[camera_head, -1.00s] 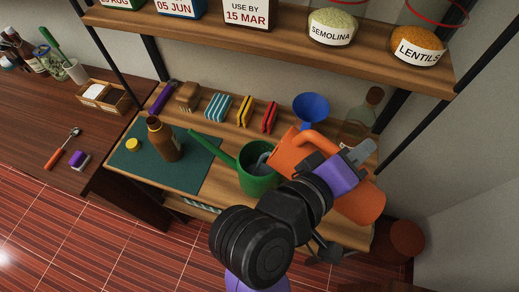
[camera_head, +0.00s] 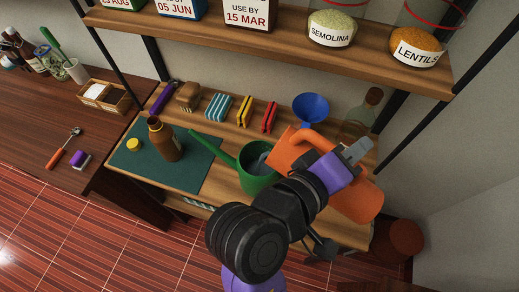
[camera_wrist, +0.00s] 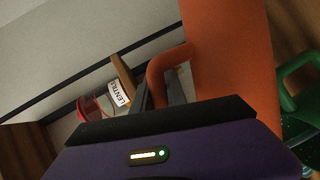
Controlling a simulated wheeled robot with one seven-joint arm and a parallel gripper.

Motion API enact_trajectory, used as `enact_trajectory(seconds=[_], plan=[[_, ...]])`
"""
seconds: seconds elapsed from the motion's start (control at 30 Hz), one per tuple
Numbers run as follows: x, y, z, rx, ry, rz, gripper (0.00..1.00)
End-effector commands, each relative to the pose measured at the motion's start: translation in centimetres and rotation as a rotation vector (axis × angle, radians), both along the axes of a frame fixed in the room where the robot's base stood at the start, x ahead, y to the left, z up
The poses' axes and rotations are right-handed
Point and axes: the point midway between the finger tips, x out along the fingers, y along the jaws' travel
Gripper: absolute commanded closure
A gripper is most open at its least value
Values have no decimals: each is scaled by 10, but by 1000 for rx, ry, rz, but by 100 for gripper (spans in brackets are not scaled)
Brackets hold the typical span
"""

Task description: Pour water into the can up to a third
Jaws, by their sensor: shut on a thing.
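The green watering can (camera_head: 258,181) stands on the wooden bench, its long spout pointing up and left. A grey-blue patch, apparently water, shows inside its mouth; I cannot read the level. An orange jug (camera_head: 360,202) is held tilted just right of the can, its mouth end at the can's opening. My gripper (camera_head: 355,153) is shut on the jug's handle. In the wrist view the jug's wall (camera_wrist: 228,50) and handle fill the middle, and part of the green can (camera_wrist: 298,75) shows at the right edge. The jug's inside is hidden.
A brown bottle (camera_head: 164,139) and yellow cap (camera_head: 133,145) are on the green mat (camera_head: 198,176) at left. Sponges, a blue funnel (camera_head: 311,109) and a clear bottle (camera_head: 361,122) line the back. A shelf (camera_head: 275,37) with jars runs above.

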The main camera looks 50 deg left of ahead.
Motion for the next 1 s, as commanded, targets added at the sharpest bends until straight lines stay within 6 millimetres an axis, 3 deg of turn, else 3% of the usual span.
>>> enact_trajectory(seconds=[1.0], plan=[[-2,5,5,-24,-11,1,100]])
